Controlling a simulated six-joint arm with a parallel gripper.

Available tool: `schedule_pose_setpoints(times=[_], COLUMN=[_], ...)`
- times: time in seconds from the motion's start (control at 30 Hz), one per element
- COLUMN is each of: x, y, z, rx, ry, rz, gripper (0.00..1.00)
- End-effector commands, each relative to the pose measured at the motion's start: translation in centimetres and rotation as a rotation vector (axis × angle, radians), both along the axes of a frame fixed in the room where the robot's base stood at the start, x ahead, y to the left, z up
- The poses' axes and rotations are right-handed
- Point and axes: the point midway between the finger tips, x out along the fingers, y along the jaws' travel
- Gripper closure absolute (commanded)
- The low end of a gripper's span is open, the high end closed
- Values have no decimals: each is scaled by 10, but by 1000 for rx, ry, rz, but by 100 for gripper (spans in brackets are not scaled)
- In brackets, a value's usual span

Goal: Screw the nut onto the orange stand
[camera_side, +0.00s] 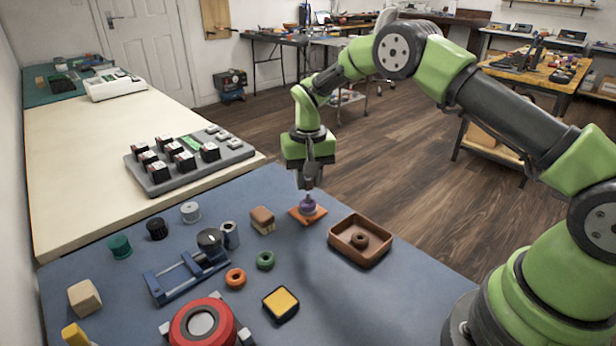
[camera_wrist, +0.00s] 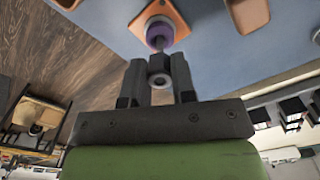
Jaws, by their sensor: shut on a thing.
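The orange stand (camera_side: 294,212) is a flat square plate on the blue mat; it also shows at the top of the wrist view (camera_wrist: 178,12). A rounded purple nut (camera_side: 307,205) sits over its middle, and it is also in the wrist view (camera_wrist: 161,33). My gripper (camera_side: 309,189) points down from directly above. In the wrist view, its two dark fingers (camera_wrist: 158,70) are closed around a pale round piece in line with the grey stem of the purple nut. The threads and the exact contact between nut and stand are hidden.
A brown block (camera_side: 262,220) is just left of the stand. Green (camera_side: 265,260) and orange (camera_side: 235,278) rings, a yellow-topped block (camera_side: 281,303) and a blue vise (camera_side: 185,277) lie nearer the camera.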

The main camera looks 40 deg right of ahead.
Motion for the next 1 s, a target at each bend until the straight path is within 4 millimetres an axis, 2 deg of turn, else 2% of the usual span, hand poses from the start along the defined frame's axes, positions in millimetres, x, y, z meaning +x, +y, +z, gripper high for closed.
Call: schedule_pose_setpoints(times=[0.47, 1.0], x=[0, 0], y=[0, 0], z=[-1, -11], rx=[0, 0], ry=[0, 0], rz=[0, 0], gripper=[98, 98])
